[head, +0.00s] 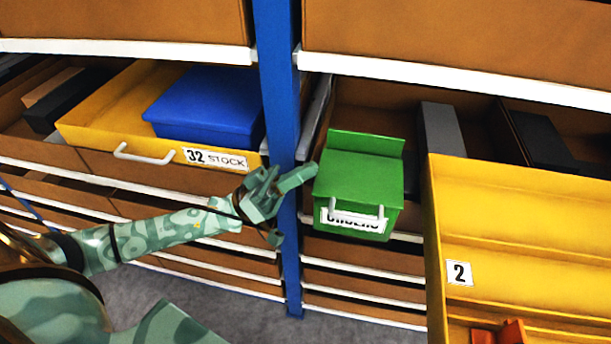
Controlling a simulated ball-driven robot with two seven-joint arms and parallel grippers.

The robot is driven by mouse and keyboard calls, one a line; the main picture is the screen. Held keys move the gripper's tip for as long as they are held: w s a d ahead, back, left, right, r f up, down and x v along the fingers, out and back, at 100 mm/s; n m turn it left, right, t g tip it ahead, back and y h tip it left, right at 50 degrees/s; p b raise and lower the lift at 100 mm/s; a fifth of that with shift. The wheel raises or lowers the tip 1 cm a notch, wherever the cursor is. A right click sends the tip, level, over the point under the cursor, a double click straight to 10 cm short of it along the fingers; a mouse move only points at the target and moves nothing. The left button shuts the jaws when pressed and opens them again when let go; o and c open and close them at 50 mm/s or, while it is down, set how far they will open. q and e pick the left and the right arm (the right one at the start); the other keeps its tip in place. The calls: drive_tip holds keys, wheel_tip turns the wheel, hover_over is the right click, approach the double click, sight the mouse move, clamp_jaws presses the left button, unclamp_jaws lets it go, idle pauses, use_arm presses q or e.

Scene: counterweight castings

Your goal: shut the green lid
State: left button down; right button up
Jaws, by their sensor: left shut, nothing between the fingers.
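The green box (341,217) stands in the right shelf bay, with a white handle and a partly hidden label on its front. Its green lid (358,179) shows as a flat panel across the top, with an upright green strip along the back edge. No gap under the lid can be made out. My left gripper (312,171) comes in from the left, shut and empty. Its fingertips are at the left edge of the lid; whether they touch it I cannot tell. My right gripper is out of view.
A blue post (279,120) stands just behind my left gripper. A yellow drawer with a blue box (208,103) juts out at left. A yellow bin marked 2 (520,240) stands at right. Grey floor (235,318) shows below.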

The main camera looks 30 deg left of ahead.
use_arm(q)
drive_tip(key=shift+s+f+m+g+h+b, duration=0.1)
drive_tip(key=shift+f+m+g+h+b, duration=0.4)
drive_tip(key=shift+m+g+b, duration=0.6)
drive_tip(key=shift+s+f+m+g+h+b, duration=0.1)
drive_tip(key=shift+f+m+g+h+b, duration=0.6)
drive_tip(key=shift+m, duration=0.65)
drive_tip(key=shift+f+m+g+h+b, duration=0.2)
drive_tip(key=shift+f+m+g+b, duration=0.25)
drive_tip(key=shift+m+g+b, duration=0.75)
